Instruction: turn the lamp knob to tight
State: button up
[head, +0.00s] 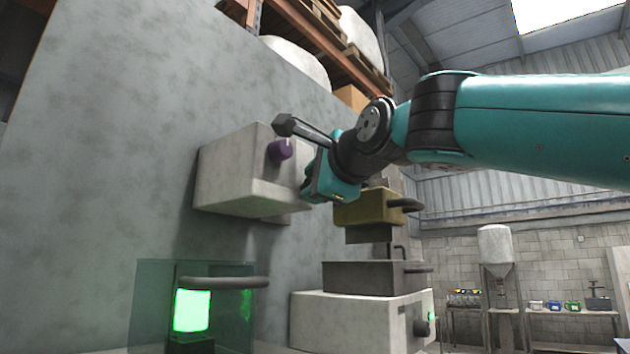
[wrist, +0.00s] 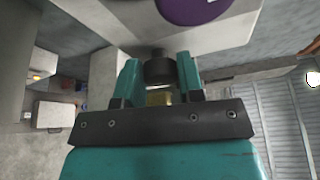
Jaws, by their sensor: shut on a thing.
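A pale box (head: 235,175) is fixed to the grey wall, with a purple knob (head: 279,150) on its face. In the wrist view the purple knob (wrist: 195,8) is at the top edge, partly cut off. A dark round knob (wrist: 160,68) stands out from the box below it, between my two fingers. My gripper (head: 309,184) is at the lower right of the box's face and hides the dark knob in the head view. In the wrist view my gripper (wrist: 159,75) is shut on the dark knob. Any tightness marking cannot be made out.
A glass case (head: 155,300) with a glowing green block (head: 192,310) and a grey handle stands at lower left. A white box (head: 350,318) with a dark knob (head: 421,328) carries a grey box (head: 365,276). An olive box (head: 365,210) is close below my wrist.

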dwell(0.4)
jog(key=shift+f, duration=0.1)
jog(key=o, duration=0.7)
jog(key=shift+c, duration=0.2)
jog(key=b+v, duration=0.7)
jog(key=v, duration=1)
jog(key=shift+d+r, duration=0.2)
jog(key=shift+s, duration=0.1)
